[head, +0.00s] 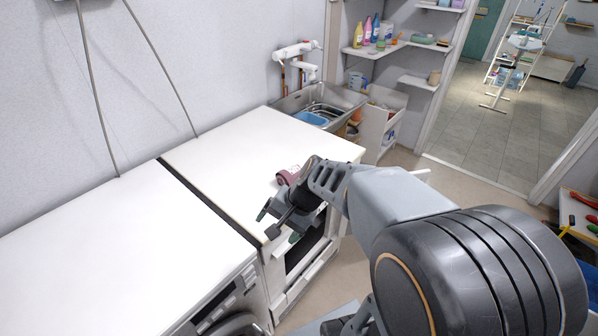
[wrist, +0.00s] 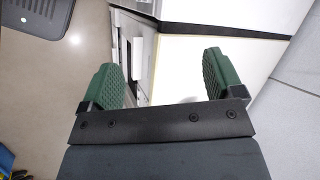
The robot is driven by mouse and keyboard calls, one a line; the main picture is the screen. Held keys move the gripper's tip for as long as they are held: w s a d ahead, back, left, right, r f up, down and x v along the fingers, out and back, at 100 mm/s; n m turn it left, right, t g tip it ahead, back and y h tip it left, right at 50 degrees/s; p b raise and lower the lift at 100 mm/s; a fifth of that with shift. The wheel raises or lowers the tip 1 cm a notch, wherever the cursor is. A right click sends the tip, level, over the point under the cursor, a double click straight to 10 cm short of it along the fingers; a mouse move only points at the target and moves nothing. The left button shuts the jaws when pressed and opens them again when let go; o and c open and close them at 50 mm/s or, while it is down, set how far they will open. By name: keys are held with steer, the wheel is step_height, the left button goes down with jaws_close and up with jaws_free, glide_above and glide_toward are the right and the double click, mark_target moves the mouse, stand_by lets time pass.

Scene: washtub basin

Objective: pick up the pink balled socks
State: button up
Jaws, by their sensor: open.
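A small dusky-pink rounded thing (head: 283,178), which looks like the pink balled socks, lies on the white top of the right-hand machine. It is partly hidden behind my wrist. My gripper (head: 278,226) is at the front edge of that machine, nearer the camera than the pink thing. In the wrist view my gripper (wrist: 159,70) is open, with its two green pads wide apart and nothing held between them. No pink shows clearly in the wrist view.
Two white-topped machines stand side by side; the left top (head: 90,235) is clear. A sink (head: 325,100) with a blue basin (head: 311,119) lies beyond the right top (head: 240,150). Shelves with bottles (head: 367,30) stand behind. Open floor (wrist: 50,80) shows in the wrist view.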

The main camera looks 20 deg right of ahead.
steer(key=shift+o, duration=1)
steer(key=w+d+m+t+y+p, duration=0.1)
steer(key=w+d+m+t+y, duration=0.1)
steer(key=w+m, duration=0.4)
steer(key=shift+w+d+m+t+y+p, duration=0.3)
steer(key=shift+d+m, duration=0.25)
steer(key=shift+m, duration=0.25)
steer(key=m+t+h+p, duration=0.3)
steer(key=m+t, duration=0.4)
steer(key=m, duration=0.8)
glide_toward(294, 174)
steer(key=shift+m, duration=0.3)
steer(key=x, duration=0.6)
steer(key=shift+d+f+p, duration=0.15)
steer(key=shift+p, duration=0.2)
steer(key=shift+t, duration=0.3)
steer(key=shift+p+x, duration=1.1)
steer(key=shift+x, duration=1.95)
steer(key=shift+c, duration=0.5)
steer(key=c, duration=0.5)
